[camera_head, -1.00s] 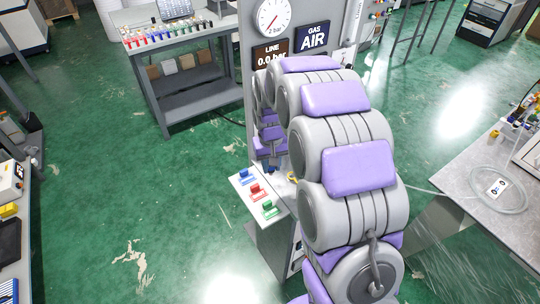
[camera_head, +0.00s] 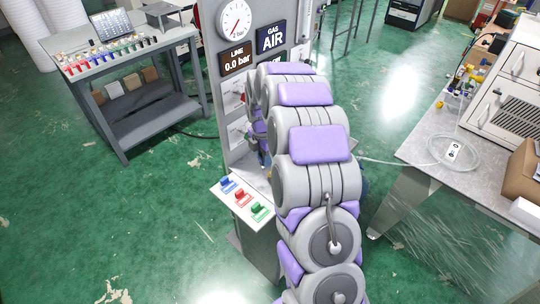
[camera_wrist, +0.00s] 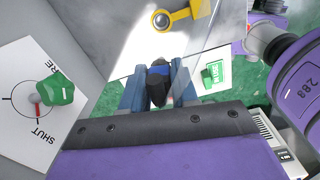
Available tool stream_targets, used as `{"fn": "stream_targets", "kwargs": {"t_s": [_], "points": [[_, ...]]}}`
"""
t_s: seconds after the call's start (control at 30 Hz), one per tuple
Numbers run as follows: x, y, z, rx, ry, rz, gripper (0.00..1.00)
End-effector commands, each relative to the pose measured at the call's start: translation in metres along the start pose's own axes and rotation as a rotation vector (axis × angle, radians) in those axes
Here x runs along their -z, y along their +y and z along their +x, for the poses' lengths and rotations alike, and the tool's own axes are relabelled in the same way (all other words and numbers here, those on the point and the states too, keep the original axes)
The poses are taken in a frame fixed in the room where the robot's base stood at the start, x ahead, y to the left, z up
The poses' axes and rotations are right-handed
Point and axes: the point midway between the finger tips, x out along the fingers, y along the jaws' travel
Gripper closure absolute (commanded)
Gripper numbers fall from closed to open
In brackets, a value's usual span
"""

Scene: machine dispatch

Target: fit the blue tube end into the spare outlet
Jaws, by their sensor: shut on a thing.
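In the wrist view my gripper (camera_wrist: 158,92) is shut on the blue tube end (camera_wrist: 158,70), a dark plug-like piece with a blue band, between its two blue-grey fingers. In the head view my own arm hides the gripper in front of the gauge panel (camera_head: 232,135). The clear tube (camera_head: 385,161) runs from behind the arm to the right-hand table. A yellow lever-like part (camera_wrist: 180,18) lies ahead of the gripper, apart from the held end. I cannot make out the spare outlet in either view.
A green knob (camera_wrist: 55,90) on a plate marked SHUT is left of the gripper. Blue, red and green levers sit on a white shelf (camera_head: 227,206) below the panel. The gauge (camera_head: 236,20) is above; LINE reads 0.0 bar. A right-hand table (camera_head: 415,150) carries the tube coil.

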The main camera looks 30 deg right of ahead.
Motion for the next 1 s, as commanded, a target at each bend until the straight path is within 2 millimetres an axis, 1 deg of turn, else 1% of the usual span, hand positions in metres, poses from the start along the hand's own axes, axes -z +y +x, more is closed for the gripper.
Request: {"fn": "stream_targets", "kwargs": {"t_s": [0.03,0.1,0.2,0.27,0.37,0.67,0.83,1.0], "points": [[-0.009,-0.002,0.003,0.000,0.004,-0.045,1.00],[-0.018,-0.004,0.005,0.001,0.008,-0.107,1.00],[-0.028,-0.006,0.007,0.001,0.014,-0.163,1.00],[-0.032,-0.006,0.008,0.000,0.015,-0.180,1.00],[-0.031,-0.006,0.007,-0.001,0.013,-0.191,1.00],[-0.017,-0.003,0.004,0.001,-0.002,-0.192,1.00],[-0.022,-0.004,0.004,0.001,0.004,-0.195,1.00],[-0.029,-0.005,0.018,0.000,0.011,-0.194,1.00]]}}
